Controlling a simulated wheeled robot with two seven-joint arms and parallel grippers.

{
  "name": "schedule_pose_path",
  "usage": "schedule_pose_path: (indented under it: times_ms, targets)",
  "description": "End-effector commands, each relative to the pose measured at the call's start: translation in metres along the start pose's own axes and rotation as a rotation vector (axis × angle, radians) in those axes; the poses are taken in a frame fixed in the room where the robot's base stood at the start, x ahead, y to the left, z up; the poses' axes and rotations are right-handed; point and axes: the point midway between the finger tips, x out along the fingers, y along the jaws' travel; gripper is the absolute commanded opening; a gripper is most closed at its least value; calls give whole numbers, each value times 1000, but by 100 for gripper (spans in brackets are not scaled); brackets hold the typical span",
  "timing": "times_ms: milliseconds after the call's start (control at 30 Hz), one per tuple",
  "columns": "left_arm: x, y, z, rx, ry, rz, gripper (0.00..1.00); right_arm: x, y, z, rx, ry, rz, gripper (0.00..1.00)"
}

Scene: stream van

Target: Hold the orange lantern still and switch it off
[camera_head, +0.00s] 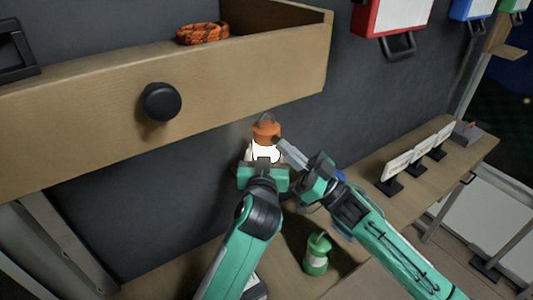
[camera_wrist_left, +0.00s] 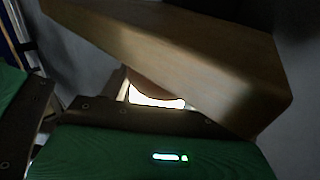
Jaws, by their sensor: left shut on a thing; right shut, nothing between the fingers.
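The orange lantern (camera_head: 266,131) stands upright near the dark back wall, below the drawer front. Its middle glows bright white, so it is lit. My left gripper (camera_head: 264,166) is shut on the lantern's lower part from the front. In the left wrist view the lantern's glowing part (camera_wrist_left: 155,99) shows just beyond my gripper, its top hidden by the wooden drawer. My right gripper (camera_head: 279,143) is shut and empty, its fingertips at the right side of the lantern's orange cap. I cannot tell whether they touch it. The switch is not distinguishable.
A wooden drawer (camera_head: 225,80) with a black knob (camera_head: 161,102) juts out above left; an orange cord coil (camera_head: 203,33) lies in it. A green lantern (camera_head: 317,254) stands in front, below my right arm. Small signs (camera_head: 397,166) stand on the shelf at right.

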Motion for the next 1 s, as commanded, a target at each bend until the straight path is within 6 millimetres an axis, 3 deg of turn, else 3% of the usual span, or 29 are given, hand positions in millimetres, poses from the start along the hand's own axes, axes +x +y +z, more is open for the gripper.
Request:
schedule_pose_path:
  times_ms: [1000]
  targets:
    - [0, 0, 0, 0, -1, 1, 32, -1, -1, -1, 0, 0, 0, 0]
